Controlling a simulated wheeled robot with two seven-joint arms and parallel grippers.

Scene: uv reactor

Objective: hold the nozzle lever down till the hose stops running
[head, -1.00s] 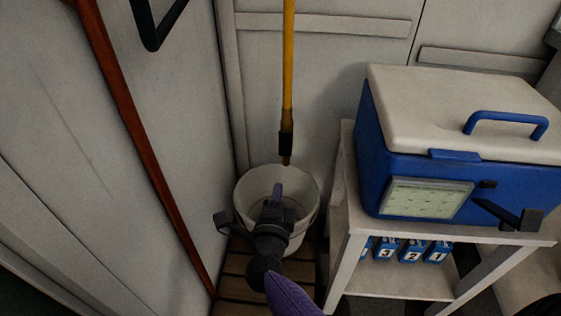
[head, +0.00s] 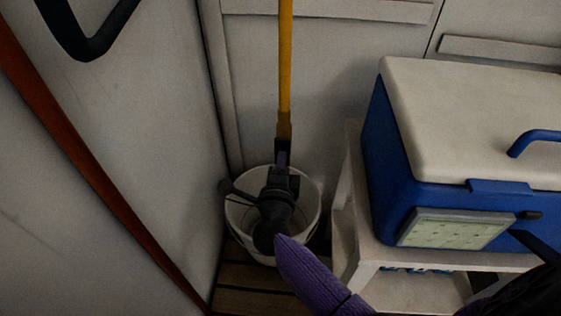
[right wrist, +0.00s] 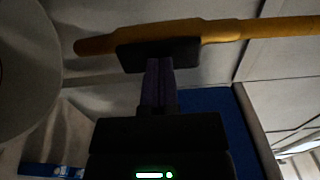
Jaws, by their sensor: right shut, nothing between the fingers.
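The yellow hose (head: 285,60) hangs straight down in front of the back wall, over the white bucket. A black lever (head: 281,146) sits at its lower end. In the right wrist view the nozzle (right wrist: 95,45) lies across the top, with the dark lever (right wrist: 158,54) on its near side. My right gripper (head: 282,161) is shut and holds nothing. Its fingertips (right wrist: 158,66) meet the lever's face or come very close; I cannot tell how far the lever is pressed. The nozzle's tip is hidden behind the gripper in the head view. No water can be made out.
The white bucket (head: 312,200) stands in the corner on wooden slats (head: 240,284). A blue cooler box (head: 390,160) with a pale lid stands on a white stand (head: 345,215) at the right.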

